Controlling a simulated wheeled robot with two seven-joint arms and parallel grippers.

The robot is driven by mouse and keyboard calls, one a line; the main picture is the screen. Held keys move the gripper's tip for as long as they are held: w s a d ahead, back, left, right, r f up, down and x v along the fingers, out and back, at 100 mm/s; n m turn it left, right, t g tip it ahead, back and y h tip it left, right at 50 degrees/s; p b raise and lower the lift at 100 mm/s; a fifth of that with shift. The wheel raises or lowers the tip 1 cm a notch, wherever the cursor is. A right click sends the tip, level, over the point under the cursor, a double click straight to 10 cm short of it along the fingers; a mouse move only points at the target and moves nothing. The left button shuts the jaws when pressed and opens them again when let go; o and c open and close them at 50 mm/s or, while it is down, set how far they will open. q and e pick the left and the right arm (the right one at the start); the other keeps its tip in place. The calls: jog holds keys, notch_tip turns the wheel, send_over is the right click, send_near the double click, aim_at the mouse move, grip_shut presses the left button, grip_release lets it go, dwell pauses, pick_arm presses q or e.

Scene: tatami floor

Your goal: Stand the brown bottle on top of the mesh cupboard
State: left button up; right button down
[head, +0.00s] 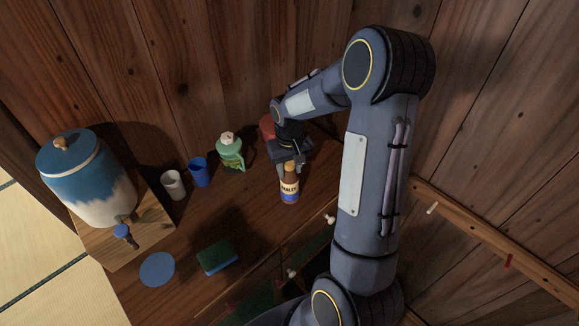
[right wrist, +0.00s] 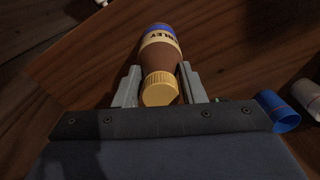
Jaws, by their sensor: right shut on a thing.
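The brown bottle (head: 289,187) has a yellow cap and a cream and blue label. My right gripper (head: 288,163) is shut on its upper part from above, and the bottle hangs roughly upright over the wooden top of the mesh cupboard (head: 190,228). Whether its base touches the top I cannot tell. The right wrist view shows the bottle (right wrist: 160,60) between the two fingers (right wrist: 158,88), cap toward the camera. Dark green mesh panels show on the cupboard's front. My left gripper is not in view.
On the cupboard top are a blue and white jar (head: 88,185) on a wooden stand, a white cup (head: 173,186), a blue cup (head: 200,172), a green jug (head: 230,152), a red object (head: 267,128), a sponge (head: 217,257) and a blue disc (head: 157,269). The middle is clear.

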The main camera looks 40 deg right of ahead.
jog(key=c, duration=0.9)
grip_release()
jog(key=shift+f, duration=0.1)
notch_tip(320, 180, up, 11)
jog(key=shift+s+a+r+b, duration=0.15)
jog(key=shift+r+b, duration=0.15)
jog(key=shift+r, duration=0.4)
jog(key=s+a+r+n+t+y, duration=0.1)
jog(key=s+a+t+y, duration=0.1)
jog(key=s+a, duration=0.5)
jog(key=s+a+r+n+t+y, duration=0.1)
jog(key=s+a+t, duration=0.2)
jog(key=s+a, duration=0.5)
jog(key=shift+s+r+t+y, duration=0.3)
jog(key=shift+s+y, duration=0.1)
jog(key=shift+s, duration=1.7)
jog(key=shift+a, duration=0.1)
